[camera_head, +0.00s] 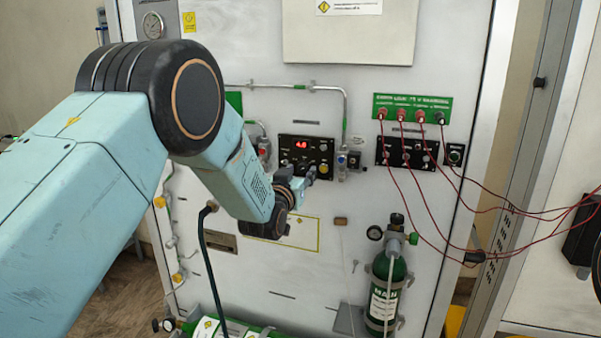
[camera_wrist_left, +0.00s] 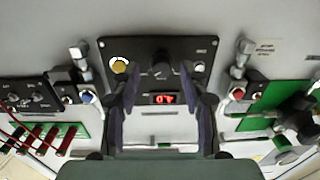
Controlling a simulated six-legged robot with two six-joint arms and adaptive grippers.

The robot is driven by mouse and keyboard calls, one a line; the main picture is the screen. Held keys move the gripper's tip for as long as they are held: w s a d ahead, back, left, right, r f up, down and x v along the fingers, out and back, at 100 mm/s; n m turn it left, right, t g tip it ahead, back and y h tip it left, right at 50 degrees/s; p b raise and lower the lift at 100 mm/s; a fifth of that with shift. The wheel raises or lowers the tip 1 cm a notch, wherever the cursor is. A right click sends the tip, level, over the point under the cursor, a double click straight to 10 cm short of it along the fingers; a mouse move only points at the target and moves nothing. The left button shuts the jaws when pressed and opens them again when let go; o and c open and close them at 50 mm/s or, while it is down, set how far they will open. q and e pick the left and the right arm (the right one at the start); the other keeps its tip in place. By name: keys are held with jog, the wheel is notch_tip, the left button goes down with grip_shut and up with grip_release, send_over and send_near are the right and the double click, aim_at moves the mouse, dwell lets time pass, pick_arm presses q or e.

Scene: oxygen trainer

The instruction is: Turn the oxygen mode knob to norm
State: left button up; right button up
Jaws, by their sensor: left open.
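A black oxygen control panel (camera_head: 290,147) with a lit red display (camera_head: 301,144) is on the white wall board. It also shows upside down in the left wrist view (camera_wrist_left: 112,48), with the red display (camera_wrist_left: 163,99) between my fingers. A dark round knob (camera_wrist_left: 160,63) sits on the panel beyond the display, between the fingertips in that picture. Its pointer setting is too small to read. My left gripper (camera_head: 302,180) is in front of the panel's lower part. In the wrist view the gripper (camera_wrist_left: 160,75) is open, its fingers on either side of the knob, with no clear contact.
A yellow button (camera_wrist_left: 119,65) is close to one finger. Pipe valves stand on both sides of the panel. A second black panel (camera_head: 393,152) with red cables is to the right. A green gas cylinder (camera_head: 385,285) is mounted lower right.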

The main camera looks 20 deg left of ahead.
pick_arm(q)
jog(key=shift+w+a+f, duration=0.15)
jog(key=shift+w+a, duration=0.15)
jog(key=shift+a, duration=0.05)
jog(key=shift+w+d, duration=0.1)
jog(key=shift+d, duration=0.4)
jog(key=shift+c, duration=0.9)
jog(key=shift+s+a, duration=0.2)
jog(key=shift+a, duration=0.15)
jog(key=c, duration=0.5)
jog(key=shift+d, duration=0.15)
grip_shut()
